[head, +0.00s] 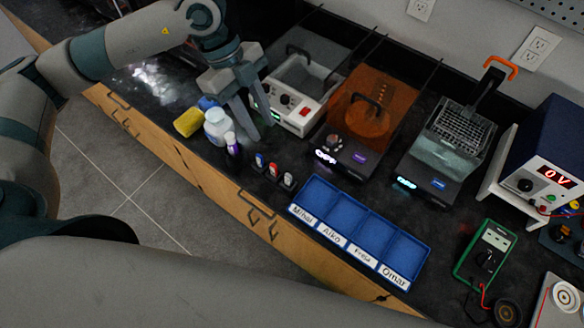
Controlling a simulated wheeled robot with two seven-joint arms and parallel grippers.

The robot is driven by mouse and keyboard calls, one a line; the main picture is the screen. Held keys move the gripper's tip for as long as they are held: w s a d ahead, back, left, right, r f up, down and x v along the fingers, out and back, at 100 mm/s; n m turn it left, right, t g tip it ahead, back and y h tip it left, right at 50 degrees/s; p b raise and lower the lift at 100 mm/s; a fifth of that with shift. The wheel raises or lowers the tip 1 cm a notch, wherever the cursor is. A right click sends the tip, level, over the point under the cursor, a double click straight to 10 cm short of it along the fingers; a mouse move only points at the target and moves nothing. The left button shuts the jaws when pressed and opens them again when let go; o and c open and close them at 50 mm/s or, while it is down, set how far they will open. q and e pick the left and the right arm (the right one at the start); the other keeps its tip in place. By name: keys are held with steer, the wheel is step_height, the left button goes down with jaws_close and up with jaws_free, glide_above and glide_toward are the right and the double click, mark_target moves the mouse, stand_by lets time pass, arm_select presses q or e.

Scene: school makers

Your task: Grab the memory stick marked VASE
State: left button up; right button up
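Three small memory sticks stand in a row near the front edge of the black worktop: one with a blue body (259,161), one with a red body (272,171) and a dark one with a pale face (288,181). Any marking on them is too small to read, so I cannot tell which is VASE. My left gripper (263,132) points down behind and to the left of the sticks, above the worktop. Its two fingers are apart with nothing seen between them. My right gripper is out of view.
A white bottle (217,127), a yellow cylinder (188,122) and a purple-and-white small bottle (233,148) stand left of the sticks. A blue tray (429,248) with name labels lies to the right. Lit machines (333,160) stand behind. A green multimeter (486,252) lies at the right.

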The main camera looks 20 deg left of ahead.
arm_select(q)
steer(key=shift+s+r, duration=0.1)
steer(key=shift+s, duration=0.15)
steer(key=p, duration=0.4)
glide_toward(288, 181)
steer(key=shift+x, duration=1.15)
steer(key=shift+w+d+f, duration=0.1)
steer(key=shift+w+f, duration=0.15)
steer(key=shift+f, duration=0.2)
